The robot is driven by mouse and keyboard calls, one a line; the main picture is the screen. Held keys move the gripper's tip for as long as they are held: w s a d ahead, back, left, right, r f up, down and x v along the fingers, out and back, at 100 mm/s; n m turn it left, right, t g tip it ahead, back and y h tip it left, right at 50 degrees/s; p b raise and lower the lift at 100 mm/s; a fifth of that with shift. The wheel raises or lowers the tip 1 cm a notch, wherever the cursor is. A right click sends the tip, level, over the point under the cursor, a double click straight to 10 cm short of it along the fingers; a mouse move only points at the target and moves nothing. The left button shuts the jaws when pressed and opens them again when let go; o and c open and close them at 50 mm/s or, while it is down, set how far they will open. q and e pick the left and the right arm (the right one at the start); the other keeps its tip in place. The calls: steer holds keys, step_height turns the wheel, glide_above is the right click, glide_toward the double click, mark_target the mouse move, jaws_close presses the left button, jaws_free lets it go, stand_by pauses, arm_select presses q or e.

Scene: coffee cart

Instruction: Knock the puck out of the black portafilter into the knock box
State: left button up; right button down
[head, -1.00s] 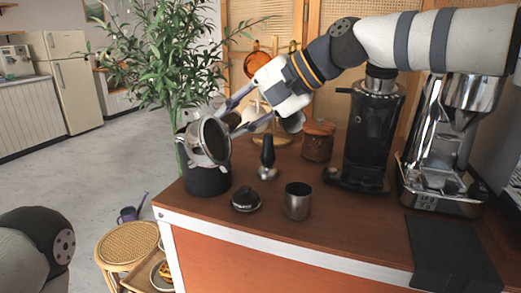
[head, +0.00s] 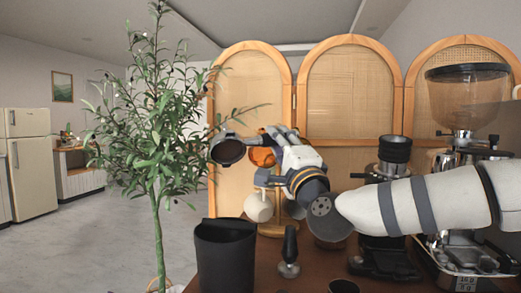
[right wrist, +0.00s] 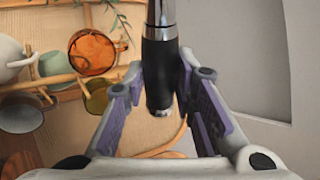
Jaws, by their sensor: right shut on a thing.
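My right gripper (head: 268,138) is shut on the black portafilter's handle. In the right wrist view the black handle (right wrist: 160,70) stands between the purple-padded fingers (right wrist: 158,92). The round portafilter head (head: 227,151) is in the air, left of the gripper, with its dark round face turned toward the head camera. I cannot tell whether a puck is in it. The black knock box (head: 225,265) stands upright on the counter below the portafilter, with a clear gap between them. Its inside is mostly hidden. My left gripper is not in view.
A tamper (head: 289,255) stands right of the knock box. A wooden mug stand with cups (head: 259,207) is behind it. The grinder (head: 383,225) and espresso machine (head: 468,245) stand at the right. A leafy plant (head: 155,150) rises at the left, close to the portafilter.

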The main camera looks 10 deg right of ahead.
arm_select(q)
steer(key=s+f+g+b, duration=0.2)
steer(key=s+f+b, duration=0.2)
arm_select(e)
step_height(320, 180, down, 11)
arm_select(q)
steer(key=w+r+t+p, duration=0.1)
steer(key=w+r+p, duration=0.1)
steer(key=p, duration=0.1)
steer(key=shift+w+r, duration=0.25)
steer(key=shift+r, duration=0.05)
arm_select(e)
step_height(320, 180, up, 6)
stand_by(0.6)
steer(key=shift+d+r, duration=0.1)
step_height(320, 180, up, 5)
steer(key=shift+f+p, duration=0.1)
steer(key=shift+p, duration=0.55)
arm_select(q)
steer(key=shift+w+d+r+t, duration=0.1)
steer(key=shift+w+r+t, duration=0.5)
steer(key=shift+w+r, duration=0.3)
